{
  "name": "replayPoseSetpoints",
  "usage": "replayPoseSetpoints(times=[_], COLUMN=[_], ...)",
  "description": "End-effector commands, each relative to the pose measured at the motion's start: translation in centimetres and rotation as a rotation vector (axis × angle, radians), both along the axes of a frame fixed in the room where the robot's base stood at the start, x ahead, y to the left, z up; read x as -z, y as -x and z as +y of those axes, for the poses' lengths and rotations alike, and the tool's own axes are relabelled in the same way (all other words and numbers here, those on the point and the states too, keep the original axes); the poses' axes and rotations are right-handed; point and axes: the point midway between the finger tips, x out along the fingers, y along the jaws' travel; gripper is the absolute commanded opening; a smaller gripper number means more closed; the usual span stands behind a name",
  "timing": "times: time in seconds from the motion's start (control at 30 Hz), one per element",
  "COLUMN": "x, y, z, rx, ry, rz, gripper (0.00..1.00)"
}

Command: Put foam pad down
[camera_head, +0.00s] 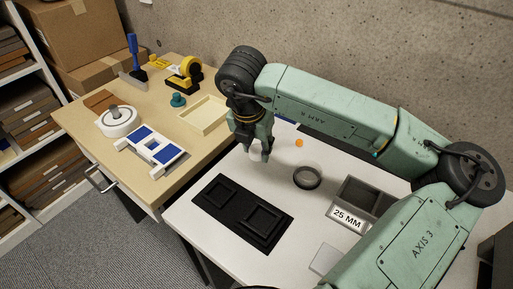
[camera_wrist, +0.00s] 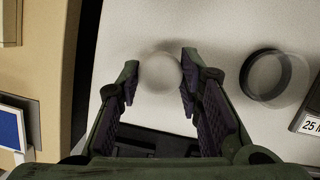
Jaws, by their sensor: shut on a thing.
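My gripper (camera_head: 261,152) points down over the white table's back left part. In the wrist view its fingertips (camera_wrist: 160,83) stand either side of a pale, blurred, roundish piece (camera_wrist: 162,70). The piece shows only faintly at the fingertips in the head view (camera_head: 255,155); I cannot tell for sure that it is the foam pad. A black tray (camera_head: 206,199) with two square recesses lies on the table, in front of my gripper in the head view.
A dark-rimmed round dish (camera_head: 307,177) sits right of my gripper. A grey bin (camera_head: 375,197) labelled "25 MM" stands beyond it. A pale flat square (camera_head: 324,259) lies near the front. The wooden bench (camera_head: 97,146) on the left holds tools and a shallow tray (camera_head: 203,115).

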Motion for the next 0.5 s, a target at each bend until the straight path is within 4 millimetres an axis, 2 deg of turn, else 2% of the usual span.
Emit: replayPoseSetpoints(times=[0.17, 0.5], x=[1.8, 2.2], y=[0.1, 0.0], z=[0.0, 0.0], rx=[0.000, 0.001], ry=[0.000, 0.000], rz=[0.001, -0.001], gripper=[0.22, 0.22])
